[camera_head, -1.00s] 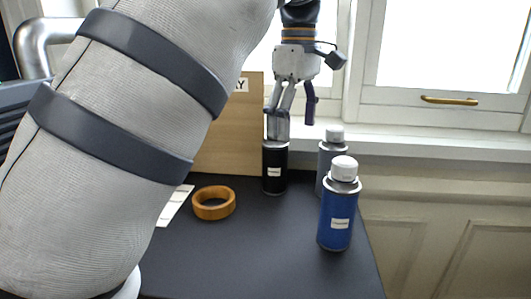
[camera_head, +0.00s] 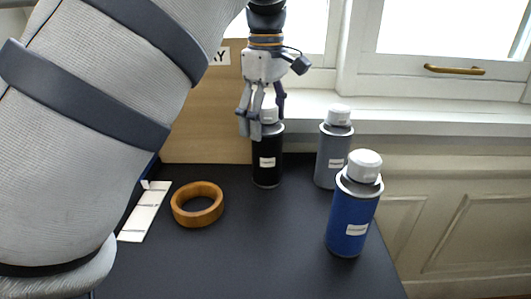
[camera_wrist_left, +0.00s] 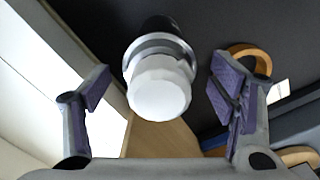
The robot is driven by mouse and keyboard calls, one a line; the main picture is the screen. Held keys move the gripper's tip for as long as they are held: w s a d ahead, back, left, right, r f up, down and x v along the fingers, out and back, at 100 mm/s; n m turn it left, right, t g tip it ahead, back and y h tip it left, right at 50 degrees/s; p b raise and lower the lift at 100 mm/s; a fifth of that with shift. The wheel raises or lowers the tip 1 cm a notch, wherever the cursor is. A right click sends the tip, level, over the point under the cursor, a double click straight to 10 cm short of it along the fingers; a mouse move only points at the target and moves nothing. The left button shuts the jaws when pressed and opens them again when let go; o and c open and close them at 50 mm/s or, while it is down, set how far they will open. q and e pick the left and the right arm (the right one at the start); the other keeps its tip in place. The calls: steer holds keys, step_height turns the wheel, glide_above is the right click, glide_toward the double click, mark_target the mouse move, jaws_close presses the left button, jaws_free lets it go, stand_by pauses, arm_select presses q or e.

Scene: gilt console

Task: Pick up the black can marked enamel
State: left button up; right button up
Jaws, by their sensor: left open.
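The black can (camera_head: 267,163) stands upright on the dark table, with a small white label too small to read. Its white cap is partly hidden by my left gripper (camera_head: 262,125) in the head view. My left gripper is open, above and around the can's top, pointing down. In the left wrist view the white cap (camera_wrist_left: 160,88) with its silver collar lies between the two spread purple-padded fingers (camera_wrist_left: 165,95), apart from both. My right gripper is not in view.
A grey can (camera_head: 333,155) and a nearer blue can (camera_head: 352,215) stand to the right. A wooden ring (camera_head: 197,205) and a white strip card (camera_head: 146,210) lie to the left. A wooden board (camera_head: 210,125) and window sill (camera_head: 430,120) stand behind.

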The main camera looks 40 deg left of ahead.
mark_target(266, 138)
arm_select(q)
step_height(266, 138, down, 5)
steer(key=shift+r, duration=0.3)
steer(key=c, duration=1.7)
